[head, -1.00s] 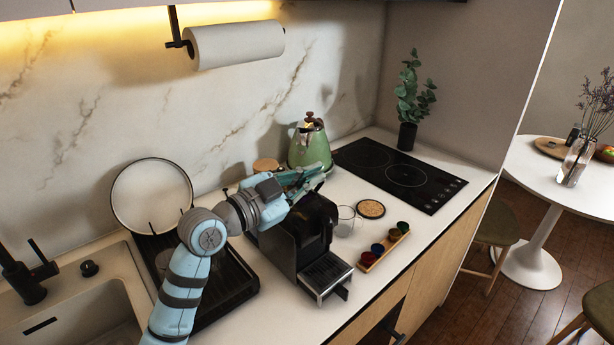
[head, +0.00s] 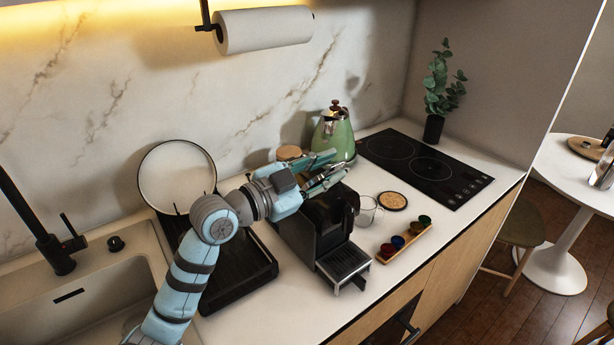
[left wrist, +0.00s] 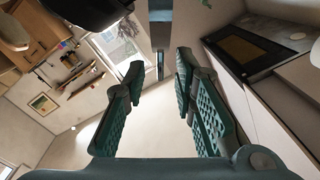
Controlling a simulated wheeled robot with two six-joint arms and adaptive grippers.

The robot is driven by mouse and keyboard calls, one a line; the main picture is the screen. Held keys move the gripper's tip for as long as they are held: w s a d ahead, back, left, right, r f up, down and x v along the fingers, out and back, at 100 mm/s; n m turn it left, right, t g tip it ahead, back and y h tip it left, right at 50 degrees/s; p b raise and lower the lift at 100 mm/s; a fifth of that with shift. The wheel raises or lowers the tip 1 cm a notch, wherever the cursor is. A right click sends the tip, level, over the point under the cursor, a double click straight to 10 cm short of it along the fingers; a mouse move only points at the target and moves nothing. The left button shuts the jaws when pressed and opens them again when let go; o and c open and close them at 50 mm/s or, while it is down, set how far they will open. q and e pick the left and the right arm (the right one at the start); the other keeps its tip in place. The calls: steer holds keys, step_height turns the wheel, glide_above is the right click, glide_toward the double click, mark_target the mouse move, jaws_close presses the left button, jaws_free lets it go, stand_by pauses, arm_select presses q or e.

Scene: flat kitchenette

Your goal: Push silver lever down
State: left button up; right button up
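The black coffee machine (head: 331,226) stands on the counter with its drip tray facing front. My left gripper (head: 332,170) is above the top of the machine, with its teal fingers spread. In the left wrist view, the left gripper (left wrist: 158,95) is open, with a gap between its padded fingers. A grey metallic bar, which looks like the silver lever (left wrist: 160,28), comes down from the top edge between the far ends of the fingers. I see no clear grip on it. In the head view the lever cannot be made out behind the gripper. My right gripper is not in view.
A green kettle (head: 334,136) stands behind the machine. A glass (head: 367,211), a cork coaster (head: 393,201) and a wooden tray (head: 389,257) of coloured capsules are to its right. A black drying rack (head: 237,276) and the sink (head: 95,290) lie to its left.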

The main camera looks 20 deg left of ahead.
arm_select(q)
steer(key=v, duration=1)
steer(key=shift+d+r, duration=0.1)
steer(key=shift+c, duration=0.4)
